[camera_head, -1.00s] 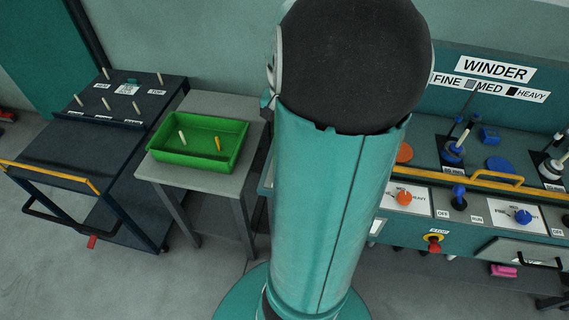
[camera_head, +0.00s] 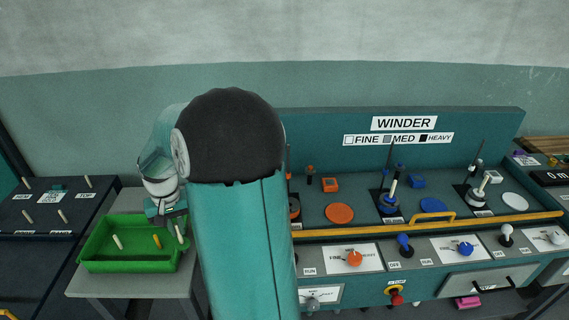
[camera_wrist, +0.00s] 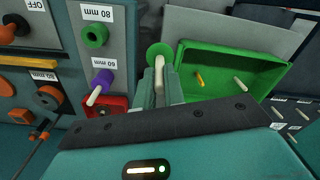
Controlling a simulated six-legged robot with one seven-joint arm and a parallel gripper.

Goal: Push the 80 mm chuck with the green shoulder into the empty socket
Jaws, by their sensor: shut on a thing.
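My gripper (camera_wrist: 160,84) is shut on a cream chuck (camera_wrist: 159,68) with a round green shoulder (camera_wrist: 160,51). In the head view, my gripper (camera_head: 166,205) is over the right side of the green tray, with the cream chuck (camera_head: 180,234) below it. The chuck's lower part is hard to make out. In the wrist view, a green ring (camera_wrist: 96,36) with a darker centre sits under an "80 mm" label, left of my gripper. No stick shows in it; I cannot tell for sure that it is the empty socket.
The green tray (camera_head: 95,259) holds a cream chuck (camera_head: 118,242) and a yellow chuck (camera_head: 157,241). A purple ring (camera_wrist: 102,78) marked 60 mm has a cream stick by it. The winder bench (camera_head: 340,185) with knobs and a yellow rail (camera_head: 340,233) stands right of my arm.

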